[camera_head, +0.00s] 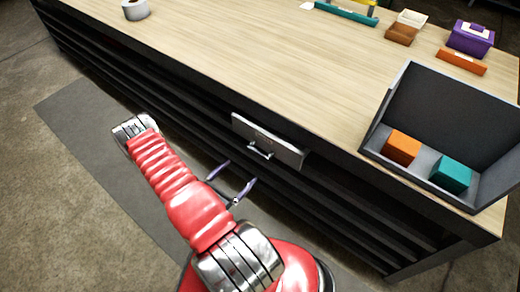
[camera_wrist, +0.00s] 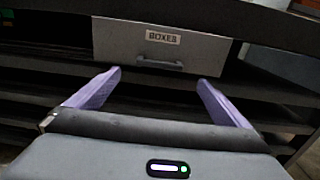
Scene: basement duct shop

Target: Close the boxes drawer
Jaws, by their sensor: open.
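The boxes drawer (camera_head: 269,141) has a light grey front and a bar handle, set in the dark front of the workbench. In the head view its front seems to stand out a little from the bench. In the wrist view the drawer front (camera_wrist: 125,42) carries a "BOXES" label above its handle (camera_wrist: 160,66). My gripper (camera_head: 236,173) is open and empty, in front of and below the drawer in the head view. In the wrist view its two purple fingers (camera_wrist: 160,78) point at the drawer, one on each side of the handle, apparently not touching it.
The workbench (camera_head: 235,60) has dark open shelves below. On its right end a dark grey open bin (camera_head: 438,110) holds an orange block (camera_head: 401,147) and a teal block (camera_head: 451,174). A white roll (camera_head: 136,9) stands at the left. A grey mat (camera_head: 90,125) lies on the floor.

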